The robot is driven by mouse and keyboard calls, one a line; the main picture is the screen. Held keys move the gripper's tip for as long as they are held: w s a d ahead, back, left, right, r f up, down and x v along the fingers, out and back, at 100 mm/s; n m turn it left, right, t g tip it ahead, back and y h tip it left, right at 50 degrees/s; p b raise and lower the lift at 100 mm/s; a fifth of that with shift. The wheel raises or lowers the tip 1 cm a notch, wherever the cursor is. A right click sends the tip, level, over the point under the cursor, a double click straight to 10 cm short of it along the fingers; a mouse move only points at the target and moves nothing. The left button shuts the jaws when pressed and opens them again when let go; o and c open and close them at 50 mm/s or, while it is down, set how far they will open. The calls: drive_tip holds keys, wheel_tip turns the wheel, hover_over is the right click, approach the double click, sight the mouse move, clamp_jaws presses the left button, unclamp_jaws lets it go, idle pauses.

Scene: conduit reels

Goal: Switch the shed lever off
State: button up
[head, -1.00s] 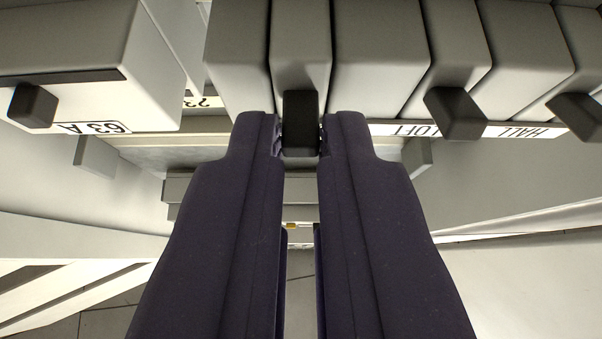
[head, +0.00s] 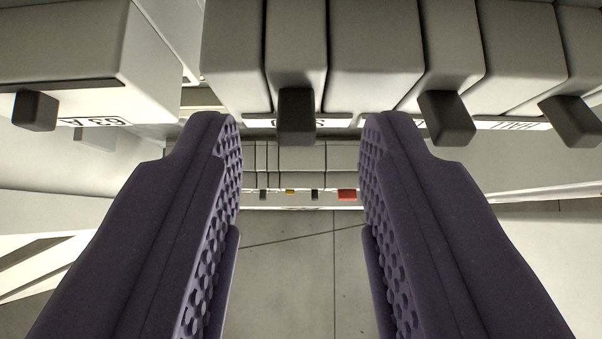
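My gripper (head: 300,122) is open, its two dark purple fingers wide apart with bare textured inner pads. A dark lever (head: 296,118) on a grey breaker module shows between the fingertips, and neither finger touches it. The white label behind this lever (head: 335,122) is upside down and mostly hidden by it; an S shows at its right part, the rest is not readable. I cannot tell from this view whether the lever stands on or off.
To the right are two similar levers (head: 446,118) (head: 571,121), the farther one by a label reading HALL (head: 515,125). At left is a larger block marked 63 A (head: 95,121) with its own lever (head: 34,110). A lower row of modules with a red part (head: 347,194) shows between the fingers.

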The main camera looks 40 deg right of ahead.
drive_tip(key=p+v, duration=0.2)
drive_tip(key=v, duration=0.5)
drive_tip(key=shift+s+a+f, duration=0.2)
drive_tip(key=shift+s+f, duration=0.05)
idle(0.4)
